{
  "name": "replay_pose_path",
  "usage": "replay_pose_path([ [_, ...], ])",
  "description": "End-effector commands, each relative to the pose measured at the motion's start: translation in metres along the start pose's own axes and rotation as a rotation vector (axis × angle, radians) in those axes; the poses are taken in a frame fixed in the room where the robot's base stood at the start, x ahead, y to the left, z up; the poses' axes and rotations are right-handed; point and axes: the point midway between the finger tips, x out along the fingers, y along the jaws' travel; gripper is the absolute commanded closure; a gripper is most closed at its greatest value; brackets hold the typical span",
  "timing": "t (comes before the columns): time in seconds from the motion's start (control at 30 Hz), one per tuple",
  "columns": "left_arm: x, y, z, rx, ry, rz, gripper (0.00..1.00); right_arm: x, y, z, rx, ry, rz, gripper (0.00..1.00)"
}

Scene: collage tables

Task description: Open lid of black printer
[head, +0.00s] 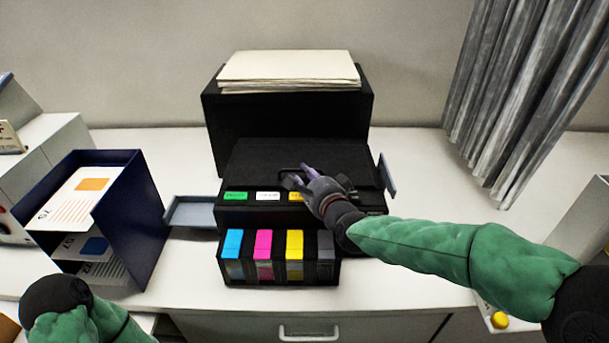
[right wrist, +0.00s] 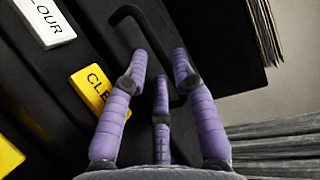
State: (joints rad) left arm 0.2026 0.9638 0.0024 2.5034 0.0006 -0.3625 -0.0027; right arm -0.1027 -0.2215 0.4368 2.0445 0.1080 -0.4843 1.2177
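The black printer (head: 225,125) stands on the white table, with a stack of paper on its raised back. Its flat black lid (head: 260,157) lies down, and a thin black loop handle (head: 284,171) sits near the lid's front edge. My right gripper (head: 297,176) is at this handle. In the right wrist view the purple fingers of my right gripper (right wrist: 160,68) are spread, with the handle bar (right wrist: 154,38) running between them. I cannot tell whether they touch it. My left arm shows at the lower left, but its gripper is out of view.
Cyan, magenta, yellow and black cartridges stand in a holder (head: 226,272) at the printer's front. A navy paper rack (head: 133,215) stands to the left, beside a small grey tray (head: 190,211). A grey curtain (head: 520,90) hangs at the right. The table right of the printer is clear.

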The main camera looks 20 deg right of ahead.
Motion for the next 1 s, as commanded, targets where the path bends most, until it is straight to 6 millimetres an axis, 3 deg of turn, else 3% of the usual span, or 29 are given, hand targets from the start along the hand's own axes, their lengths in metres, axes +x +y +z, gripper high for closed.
replay_pose_path([
  [0.2, 0.0005, -0.0002, -0.0001, 0.0, 0.0, 0.0, 0.6, 0.0131, 0.0001, -0.0001, 0.0, 0.0, 0.0, 0.73],
  [0.5, 0.0005, -0.0002, -0.0001, 0.0, 0.0, 0.0, 0.6, 0.0143, -0.0001, -0.0001, 0.0, 0.0, -0.001, 0.73],
  [0.6, 0.0005, -0.0002, -0.0001, 0.0, 0.0, 0.0, 0.6, 0.0142, -0.0001, -0.0001, 0.0, 0.0, -0.001, 0.98],
  [1.0, -0.0045, 0.0016, 0.0001, 0.0, 0.0, 0.0, 0.6, 0.0139, -0.0034, 0.0001, 0.004, 0.0, 0.008, 1.0],
])
